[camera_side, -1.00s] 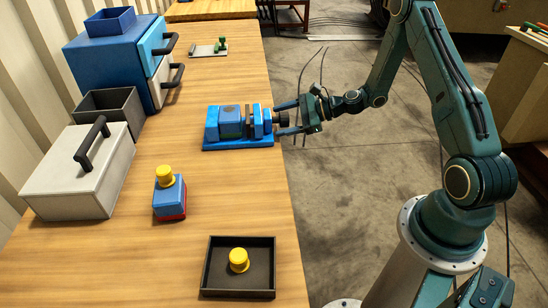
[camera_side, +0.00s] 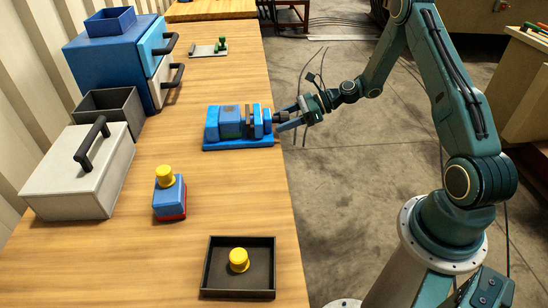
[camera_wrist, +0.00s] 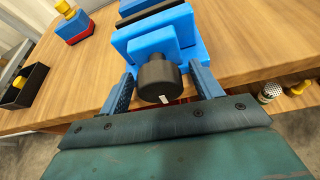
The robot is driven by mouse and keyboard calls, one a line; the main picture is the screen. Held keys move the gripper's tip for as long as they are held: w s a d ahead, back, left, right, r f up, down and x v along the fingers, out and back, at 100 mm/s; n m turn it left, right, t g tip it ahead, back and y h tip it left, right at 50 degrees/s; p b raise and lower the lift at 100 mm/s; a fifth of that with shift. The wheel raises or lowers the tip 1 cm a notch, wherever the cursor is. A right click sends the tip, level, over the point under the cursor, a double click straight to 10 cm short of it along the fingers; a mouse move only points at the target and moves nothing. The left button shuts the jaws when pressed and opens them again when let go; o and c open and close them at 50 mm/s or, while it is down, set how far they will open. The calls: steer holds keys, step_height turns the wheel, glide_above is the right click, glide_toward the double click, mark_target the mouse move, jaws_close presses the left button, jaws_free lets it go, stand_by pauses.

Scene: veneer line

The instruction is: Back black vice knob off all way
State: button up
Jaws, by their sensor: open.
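The blue vice (camera_side: 225,143) sits near the table's right edge in the side view, its screw end facing my arm. Its black knob (camera_wrist: 158,76) shows in the middle of the wrist view, with a small white mark on its rim. The blue vice body (camera_wrist: 150,42) is behind it. My gripper (camera_wrist: 162,78) is open, one finger on each side of the knob, with a visible gap on the left. Contact on the right is unclear. In the side view my gripper (camera_side: 281,119) partly hides the knob.
A blue-and-red block with a yellow knob (camera_side: 169,196) and a black tray (camera_side: 208,268) holding a yellow knob are nearer the camera. A grey lidded box (camera_side: 75,185), an open dark bin (camera_side: 115,106) and a blue drawer unit (camera_side: 105,60) stand left. Table between is clear.

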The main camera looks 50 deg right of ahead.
steer(key=s+d+r+n+t+h, duration=0.2)
steer(key=s+d+n, duration=0.4)
steer(key=s, duration=0.5)
steer(key=shift+s+d+r+t+h, duration=0.15)
steer(key=shift+d+r+t+h, duration=0.15)
steer(key=shift+r+t, duration=0.6)
stand_by(0.7)
steer(key=shift+r, duration=0.2)
steer(key=shift+a+g, duration=0.1)
steer(key=shift+g, duration=0.2)
